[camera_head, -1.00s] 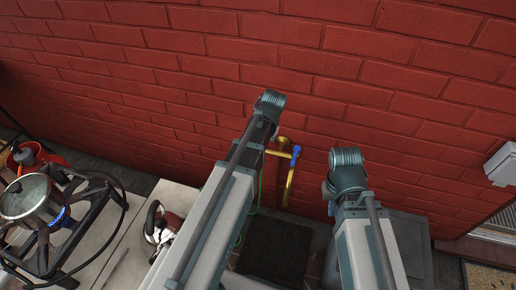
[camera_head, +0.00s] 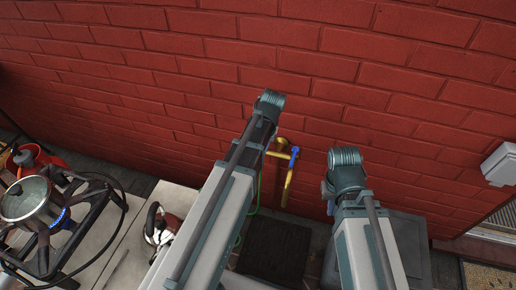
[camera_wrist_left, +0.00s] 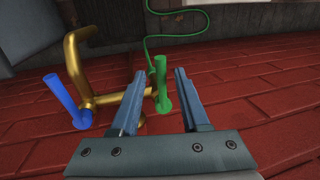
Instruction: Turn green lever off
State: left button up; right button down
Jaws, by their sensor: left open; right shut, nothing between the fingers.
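The green lever (camera_wrist_left: 161,86) is a slim upright handle on the brass tap (camera_wrist_left: 78,62). In the left wrist view it appears between the spread fingers of my left gripper (camera_wrist_left: 159,76). My left gripper is open, and I cannot tell whether either finger touches the lever. A blue lever (camera_wrist_left: 64,97) leans on the left part of the same tap. In the head view the brass tap (camera_head: 289,180) stands out from the wall with its blue lever (camera_head: 294,154), while my left arm hides the green lever. My right gripper's fingers cannot be made out behind my right arm.
The red brick wall (camera_head: 200,80) rises behind the tap. A green hose (camera_wrist_left: 149,40) curls above the lever in the left wrist view. A pot (camera_head: 27,199) on a black burner stand (camera_head: 94,190) and a kettle (camera_head: 162,224) are at the left. A dark mat (camera_head: 273,248) lies below the tap.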

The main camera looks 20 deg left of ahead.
pick_arm(q)
notch_tip(320, 180, up, 13)
jog(key=d+p, duration=0.2)
jog(key=p, duration=1)
jog(key=shift+d, duration=0.3)
jog(key=shift+f, duration=0.15)
jog(key=s+d+r+m+p, duration=0.2)
jog(key=s+d+r+p, duration=0.2)
jog(key=s+d, duration=0.3)
jog(key=s+d+r+m+h+p, duration=0.1)
jog(key=s+d+r+m+p, duration=0.1)
jog(key=s+d+r+p, duration=0.2)
jog(key=s+d, duration=0.2)
jog(key=s, duration=0.1)
jog(key=shift+s+d, duration=0.2)
jog(key=shift+d, duration=0.2)
